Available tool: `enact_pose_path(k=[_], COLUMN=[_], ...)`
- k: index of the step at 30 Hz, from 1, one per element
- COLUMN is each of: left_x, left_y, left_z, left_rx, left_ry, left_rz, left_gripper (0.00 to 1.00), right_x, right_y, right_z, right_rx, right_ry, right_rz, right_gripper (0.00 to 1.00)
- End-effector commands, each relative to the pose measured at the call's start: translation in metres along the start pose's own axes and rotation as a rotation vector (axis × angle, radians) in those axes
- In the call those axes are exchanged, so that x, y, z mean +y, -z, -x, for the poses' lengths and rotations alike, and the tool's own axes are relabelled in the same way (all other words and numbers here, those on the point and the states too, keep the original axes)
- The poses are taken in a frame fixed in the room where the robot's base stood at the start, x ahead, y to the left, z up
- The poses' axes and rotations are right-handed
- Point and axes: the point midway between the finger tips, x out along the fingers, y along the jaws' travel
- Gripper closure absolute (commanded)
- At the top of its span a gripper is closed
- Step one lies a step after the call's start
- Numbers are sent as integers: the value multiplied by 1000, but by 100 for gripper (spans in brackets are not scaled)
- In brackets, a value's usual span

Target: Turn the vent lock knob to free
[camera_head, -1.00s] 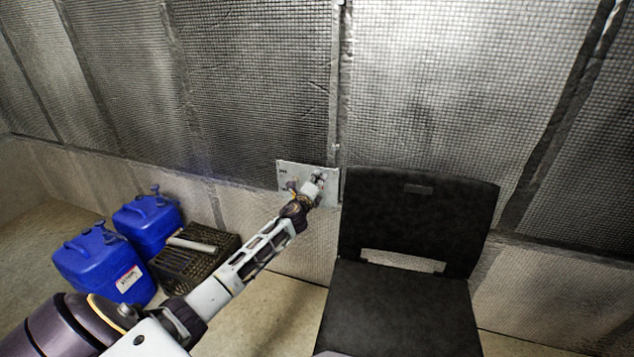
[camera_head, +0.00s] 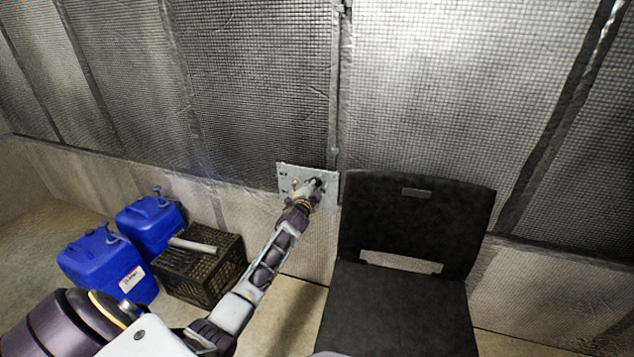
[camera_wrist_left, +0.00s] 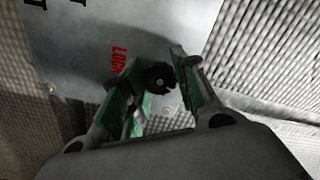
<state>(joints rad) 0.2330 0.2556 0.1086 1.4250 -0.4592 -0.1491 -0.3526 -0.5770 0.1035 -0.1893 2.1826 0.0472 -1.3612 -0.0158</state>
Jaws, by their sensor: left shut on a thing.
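The vent lock knob (camera_wrist_left: 158,76) is small, round and black, and sits on a grey metal panel (camera_wrist_left: 75,55). Red lettering, partly hidden and seeming to start "LOC", is beside it. My left gripper (camera_wrist_left: 160,88) is shut on the knob, with a green-padded finger on each side. In the head view the panel (camera_head: 287,171) is fixed low on the wall, and my left gripper (camera_head: 317,185) is at its right half. The knob's pointing direction cannot be told. My right gripper is not in view.
A black chair (camera_head: 415,225) stands close to the right of the panel. Two blue jerrycans (camera_head: 105,265) and a dark crate (camera_head: 205,275) with a pale tube (camera_head: 192,245) on it stand on the floor at left. Mesh-covered walls rise behind.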

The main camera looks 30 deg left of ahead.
Motion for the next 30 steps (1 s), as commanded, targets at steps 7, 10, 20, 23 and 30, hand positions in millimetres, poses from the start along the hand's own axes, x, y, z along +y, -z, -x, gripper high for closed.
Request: enact_pose_path(k=[7,10,20,23,30], left_x=[0,0,1,1,2], left_y=[0,0,-1,-1,-1], left_z=[0,0,0,0,0], left_rx=[-4,-4,-4,-3,-3], left_ry=[-3,-3,-2,-2,-2], left_rz=[223,296,437,452,459], left_gripper=[94,94,94,94,94], right_x=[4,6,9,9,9], right_y=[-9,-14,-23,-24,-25], right_z=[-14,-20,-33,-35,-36], right_rx=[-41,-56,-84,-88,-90], right_ry=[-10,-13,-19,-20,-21], right_rz=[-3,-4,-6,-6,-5], right_gripper=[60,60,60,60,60])
